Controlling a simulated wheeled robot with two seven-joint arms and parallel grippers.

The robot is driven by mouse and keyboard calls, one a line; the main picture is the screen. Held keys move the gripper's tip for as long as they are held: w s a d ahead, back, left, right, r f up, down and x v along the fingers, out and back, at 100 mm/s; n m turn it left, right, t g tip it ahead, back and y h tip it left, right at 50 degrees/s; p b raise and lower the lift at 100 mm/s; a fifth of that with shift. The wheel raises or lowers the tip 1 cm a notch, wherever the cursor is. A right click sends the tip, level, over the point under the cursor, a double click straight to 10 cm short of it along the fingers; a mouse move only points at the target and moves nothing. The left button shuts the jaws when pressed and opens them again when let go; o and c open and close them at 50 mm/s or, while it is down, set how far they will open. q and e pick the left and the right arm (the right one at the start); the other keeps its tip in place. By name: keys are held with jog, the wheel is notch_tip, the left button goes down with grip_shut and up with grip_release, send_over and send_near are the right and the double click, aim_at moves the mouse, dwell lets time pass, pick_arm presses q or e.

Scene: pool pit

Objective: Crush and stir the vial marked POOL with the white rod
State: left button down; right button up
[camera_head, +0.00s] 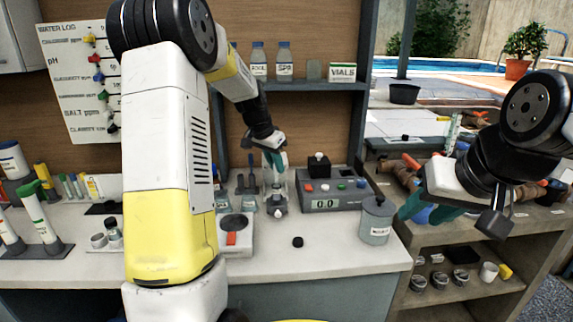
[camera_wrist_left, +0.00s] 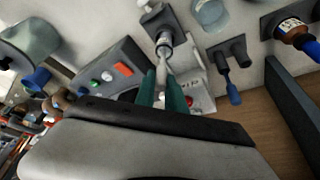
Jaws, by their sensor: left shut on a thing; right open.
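My left gripper (camera_head: 274,160) is shut on the thin white rod (camera_wrist_left: 170,66), its teal fingers (camera_wrist_left: 165,92) pointing down over the counter. A small clear vial (camera_wrist_left: 164,44) stands in a dark holder below the fingers. The rod's lower end is at the vial's mouth; I cannot tell how deep it reaches. The vial also shows in the head view (camera_head: 278,201). I cannot read a POOL mark on it. My right gripper (camera_head: 432,209) is open and empty at the right, in front of the side shelves.
A grey meter (camera_head: 335,190) reading 0.0 stands right of the vial. A lidded grey canister (camera_head: 376,220) is at the counter's right end. A black cap (camera_head: 297,242) lies on clear counter in front. Bottles (camera_head: 258,61) and a VIALS box (camera_head: 342,72) sit on the shelf.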

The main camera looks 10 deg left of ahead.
pick_arm(q)
jog(key=shift+s+f, duration=0.1)
dwell(0.3)
jog(key=shift+r, duration=0.45)
dwell(0.3)
jog(key=shift+d, duration=0.15)
